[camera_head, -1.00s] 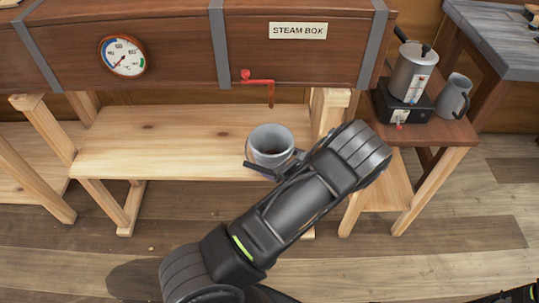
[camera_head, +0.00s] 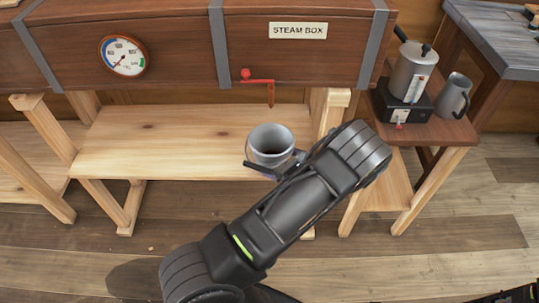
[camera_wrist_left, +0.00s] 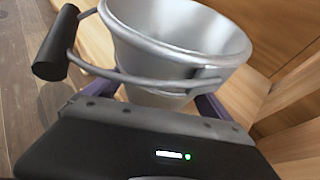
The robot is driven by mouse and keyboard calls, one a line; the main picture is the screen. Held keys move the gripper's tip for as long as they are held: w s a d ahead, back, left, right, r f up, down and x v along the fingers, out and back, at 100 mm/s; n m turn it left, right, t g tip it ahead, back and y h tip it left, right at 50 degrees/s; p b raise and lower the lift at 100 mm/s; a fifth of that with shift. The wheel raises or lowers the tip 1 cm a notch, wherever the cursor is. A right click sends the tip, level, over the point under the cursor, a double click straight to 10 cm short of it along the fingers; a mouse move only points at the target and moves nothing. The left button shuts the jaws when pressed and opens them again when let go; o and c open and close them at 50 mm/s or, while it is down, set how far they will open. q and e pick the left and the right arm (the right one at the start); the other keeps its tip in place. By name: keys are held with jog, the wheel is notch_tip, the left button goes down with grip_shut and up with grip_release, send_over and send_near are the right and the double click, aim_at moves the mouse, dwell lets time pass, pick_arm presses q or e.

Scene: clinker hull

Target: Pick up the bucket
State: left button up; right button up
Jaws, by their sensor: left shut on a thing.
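The grey metal bucket (camera_head: 268,148) is upright at the front edge of the low wooden bench, left of its right leg. It fills the upper middle of the left wrist view (camera_wrist_left: 180,62), with its wire handle and black grip (camera_wrist_left: 55,45) swung to the left. My left gripper (camera_wrist_left: 160,92) is shut on the bucket's side, one purple finger on each side of it. In the head view my forearm hides most of this gripper. I cannot tell whether the bucket's base touches the bench. My right gripper is out of view.
The steam box (camera_head: 170,45) overhangs the bench (camera_head: 160,150), with a red valve and pipe (camera_head: 268,82) just above and behind the bucket. A side table (camera_head: 440,130) at the right holds a metal pot (camera_head: 412,70) and a jug (camera_head: 453,95). The bench left of the bucket is bare.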

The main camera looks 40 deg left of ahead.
aim_at(269, 156)
pick_arm(q)
jog(key=c, duration=0.7)
jog(key=shift+o, duration=0.2)
jog(key=shift+r, duration=0.25)
notch_tip(269, 156, up, 10)
jog(key=shift+f+p, duration=0.2)
jog(key=shift+p, duration=0.1)
dwell(0.9)
